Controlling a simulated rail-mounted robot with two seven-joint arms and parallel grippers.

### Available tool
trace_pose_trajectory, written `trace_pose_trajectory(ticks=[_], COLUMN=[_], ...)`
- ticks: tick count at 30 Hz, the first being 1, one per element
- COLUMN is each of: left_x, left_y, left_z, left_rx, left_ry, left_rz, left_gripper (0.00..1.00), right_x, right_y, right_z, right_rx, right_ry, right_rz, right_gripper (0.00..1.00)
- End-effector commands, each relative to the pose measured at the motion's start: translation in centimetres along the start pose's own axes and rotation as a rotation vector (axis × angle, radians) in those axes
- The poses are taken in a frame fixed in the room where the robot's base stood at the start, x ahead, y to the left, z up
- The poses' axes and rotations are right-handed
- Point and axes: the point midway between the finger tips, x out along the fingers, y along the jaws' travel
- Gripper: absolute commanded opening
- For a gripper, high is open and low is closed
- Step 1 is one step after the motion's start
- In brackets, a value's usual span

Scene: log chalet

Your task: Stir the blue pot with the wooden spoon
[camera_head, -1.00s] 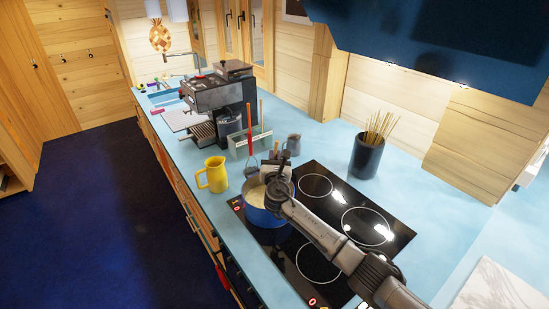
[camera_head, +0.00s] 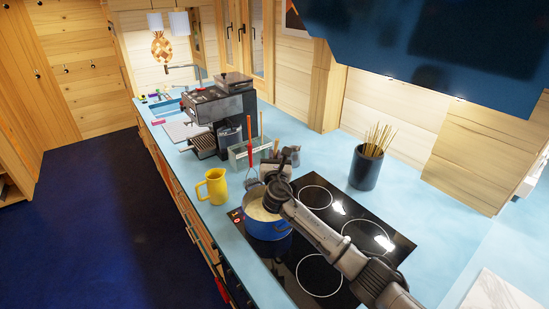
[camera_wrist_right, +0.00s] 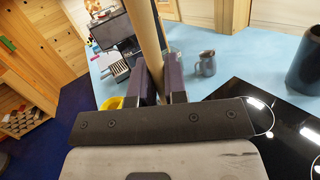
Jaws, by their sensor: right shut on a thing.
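The blue pot (camera_head: 268,226) stands on the near left part of the black cooktop, with pale contents inside. My right gripper (camera_head: 274,170) is over the far side of the pot, and my arm partly covers the pot's right side. In the right wrist view, my right gripper (camera_wrist_right: 160,84) is shut on the wooden spoon (camera_wrist_right: 146,40), whose pale handle rises between the fingers. The spoon's lower end is hidden, so I cannot tell whether it touches the contents. My left gripper is not in view.
A yellow jug (camera_head: 213,187) stands left of the pot. A utensil caddy (camera_head: 240,157) and a coffee machine (camera_head: 222,103) stand behind. A small grey pitcher (camera_wrist_right: 206,63) is beyond the cooktop (camera_head: 345,222). A dark holder with sticks (camera_head: 366,169) stands right.

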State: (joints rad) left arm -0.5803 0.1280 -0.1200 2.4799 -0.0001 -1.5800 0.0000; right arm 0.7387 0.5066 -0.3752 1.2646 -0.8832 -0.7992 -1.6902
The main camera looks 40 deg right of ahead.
Motion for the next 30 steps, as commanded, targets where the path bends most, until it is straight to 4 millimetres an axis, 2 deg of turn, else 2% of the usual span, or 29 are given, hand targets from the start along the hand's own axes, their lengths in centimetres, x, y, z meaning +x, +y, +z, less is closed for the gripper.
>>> trace_pose_trajectory(ticks=[7,19,30], left_x=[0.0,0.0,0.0], left_y=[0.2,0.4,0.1], left_z=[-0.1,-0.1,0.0], left_rx=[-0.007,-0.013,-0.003], left_ry=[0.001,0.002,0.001], left_rz=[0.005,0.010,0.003], left_gripper=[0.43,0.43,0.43], right_x=[0.1,0.8,0.8], right_y=[0.1,0.5,0.5], right_z=[0.6,4.4,4.9], right_rx=[0.001,0.001,0.000], right_ry=[-0.002,-0.002,0.000], right_rz=[0.000,0.000,0.000], right_gripper=[0.00,0.00,0.00])
